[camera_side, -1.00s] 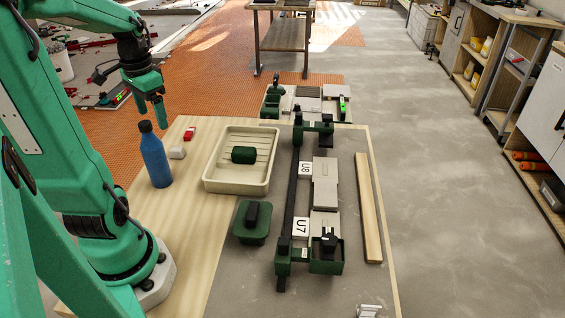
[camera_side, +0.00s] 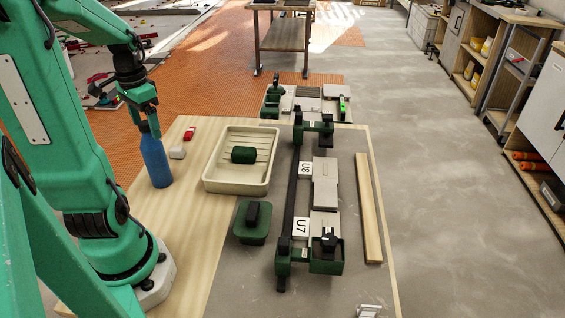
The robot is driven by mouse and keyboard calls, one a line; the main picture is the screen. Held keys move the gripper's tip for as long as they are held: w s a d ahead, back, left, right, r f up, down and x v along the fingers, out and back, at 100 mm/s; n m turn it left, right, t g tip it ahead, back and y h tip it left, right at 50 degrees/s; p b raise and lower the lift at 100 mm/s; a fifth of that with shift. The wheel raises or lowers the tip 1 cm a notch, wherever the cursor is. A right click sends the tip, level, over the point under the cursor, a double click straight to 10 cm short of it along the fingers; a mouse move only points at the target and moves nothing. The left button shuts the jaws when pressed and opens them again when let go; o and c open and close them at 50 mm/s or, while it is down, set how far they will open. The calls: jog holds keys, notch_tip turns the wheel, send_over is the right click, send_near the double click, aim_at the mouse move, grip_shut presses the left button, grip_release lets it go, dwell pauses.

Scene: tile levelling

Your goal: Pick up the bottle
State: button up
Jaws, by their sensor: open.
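The blue bottle (camera_side: 156,164) stands upright on the wooden board, left of the cream tray. My gripper (camera_side: 146,122) points down over the bottle's top, and its fingers reach down around or in front of the neck. The jaws are open. The bottle's cap is hidden by the gripper, and I cannot tell whether a finger touches the neck.
The cream tray (camera_side: 264,183) with a green roller (camera_side: 244,155) is right of the bottle. A white block (camera_side: 177,152) and a red block (camera_side: 190,133) lie close to the bottle. Bare wood lies in front.

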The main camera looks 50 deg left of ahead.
aim_at(148, 133)
jog(key=shift+a+f, duration=0.2)
jog(key=shift+f, duration=2.4)
grip_shut()
jog(key=shift+r, duration=0.15)
jog(key=shift+r, duration=0.55)
notch_tip(148, 133, up, 3)
jog(key=w+d+r, duration=0.5)
jog(key=d+r, duration=0.1)
jog(key=d, duration=0.4)
jog(key=shift+d+r, duration=0.3)
jog(key=shift+r, duration=0.05)
